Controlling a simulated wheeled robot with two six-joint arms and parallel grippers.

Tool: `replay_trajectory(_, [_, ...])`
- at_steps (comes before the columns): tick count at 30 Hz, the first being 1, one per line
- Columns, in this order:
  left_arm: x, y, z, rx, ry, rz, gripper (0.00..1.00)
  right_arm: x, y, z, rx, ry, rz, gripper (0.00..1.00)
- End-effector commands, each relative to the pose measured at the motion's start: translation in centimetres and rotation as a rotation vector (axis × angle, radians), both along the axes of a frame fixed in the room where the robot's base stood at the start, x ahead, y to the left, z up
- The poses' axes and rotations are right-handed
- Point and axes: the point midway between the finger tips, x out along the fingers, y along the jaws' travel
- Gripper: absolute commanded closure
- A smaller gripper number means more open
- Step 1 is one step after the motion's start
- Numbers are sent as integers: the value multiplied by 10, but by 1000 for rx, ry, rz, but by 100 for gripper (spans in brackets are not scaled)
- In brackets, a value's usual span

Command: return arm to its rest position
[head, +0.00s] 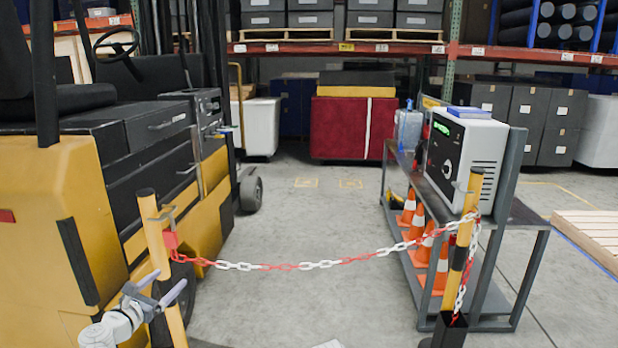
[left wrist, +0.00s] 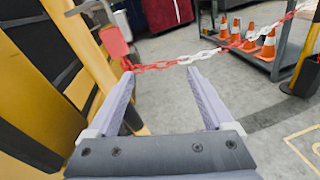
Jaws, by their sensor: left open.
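My left gripper (head: 156,296) is low at the left of the head view, beside the yellow left post (head: 160,240). In the left wrist view its two fingers (left wrist: 165,100) are spread apart with nothing between them. A red and white chain (head: 300,266) hangs across the gap between the left post and a right post (head: 463,245). Its left end meets a red block (head: 172,243) on the left post. In the left wrist view the red block (left wrist: 114,42) and chain (left wrist: 185,61) lie just beyond the fingertips. My right gripper is not in view.
A yellow forklift (head: 60,220) stands close on the left. A grey cart (head: 505,215) on the right carries a white device (head: 462,160), with orange cones (head: 418,225) on its lower shelf. Bare floor lies beyond the chain. A pallet (head: 590,230) is at the far right.

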Motion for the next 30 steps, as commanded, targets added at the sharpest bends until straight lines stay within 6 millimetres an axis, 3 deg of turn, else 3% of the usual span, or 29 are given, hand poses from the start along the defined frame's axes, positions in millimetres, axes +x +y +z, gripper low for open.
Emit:
replay_trajectory(8, [0,-86,-31,304,53,-229,15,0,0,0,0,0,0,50])
replay_trajectory(13, [-18,-168,-69,633,77,-502,15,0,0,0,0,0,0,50])
replay_trajectory(18, [-73,-263,-128,1116,51,-965,15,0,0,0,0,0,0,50])
replay_trajectory(21, [-115,-298,-160,1393,2,-1271,15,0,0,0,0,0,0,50])
replay_trajectory(25, [-163,-317,-186,1674,-74,-1627,15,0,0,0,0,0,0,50])
replay_trajectory(30, [-204,-318,-200,1907,-157,-1994,15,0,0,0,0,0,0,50])
